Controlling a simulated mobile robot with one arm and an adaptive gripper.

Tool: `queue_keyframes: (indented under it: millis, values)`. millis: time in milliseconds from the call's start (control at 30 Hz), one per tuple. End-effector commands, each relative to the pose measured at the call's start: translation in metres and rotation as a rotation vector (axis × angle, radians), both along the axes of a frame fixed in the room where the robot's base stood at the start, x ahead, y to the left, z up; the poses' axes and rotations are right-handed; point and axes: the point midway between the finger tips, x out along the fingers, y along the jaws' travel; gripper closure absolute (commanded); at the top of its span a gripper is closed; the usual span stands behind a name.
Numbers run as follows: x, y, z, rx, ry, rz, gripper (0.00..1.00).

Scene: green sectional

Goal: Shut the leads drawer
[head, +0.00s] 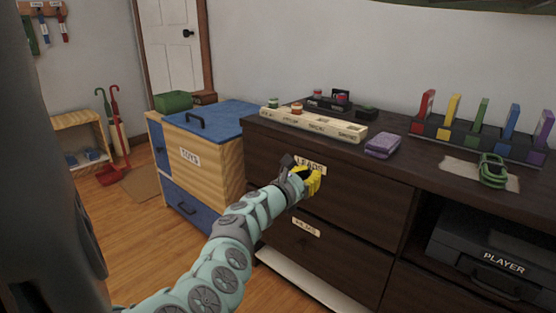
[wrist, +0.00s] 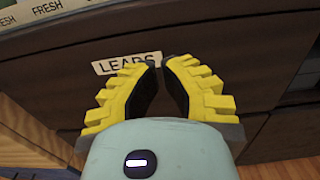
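The leads drawer (head: 365,199) is the upper drawer of a dark wood cabinet, with a white "LEADS" label. Its front looks flush or nearly flush with the cabinet; I cannot tell whether a small gap is left. My gripper (head: 312,180) is in front of the drawer front, just below the label, and covers part of it. In the wrist view, the gripper's yellow fingers (wrist: 161,66) lean together with their tips almost meeting and nothing between them. The leads drawer (wrist: 225,75) lies right ahead of the tips; contact is unclear.
A lower labelled drawer (head: 335,250) is below. On the cabinet top stand a pale labelled tray (head: 312,124), a purple block (head: 382,146) and a rack of coloured pieces (head: 475,135). A blue-lidded toy chest (head: 215,155) stands left. Wooden floor (head: 160,235) is open at left.

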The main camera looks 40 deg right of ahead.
Motion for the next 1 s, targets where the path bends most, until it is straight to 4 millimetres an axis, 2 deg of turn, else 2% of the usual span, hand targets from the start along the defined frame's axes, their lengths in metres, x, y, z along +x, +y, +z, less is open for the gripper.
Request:
queue_keyframes:
  millis: [33, 500, 700, 1000]
  values:
    - [0.002, 0.006, 0.004, 0.001, 0.005, 0.009, 1.00]
    - [-0.003, 0.055, 0.001, 0.003, 0.001, 0.007, 1.00]
    - [-0.005, 0.063, -0.001, 0.002, 0.002, 0.001, 1.00]
    - [-0.004, 0.065, -0.001, 0.009, -0.002, 0.006, 1.00]
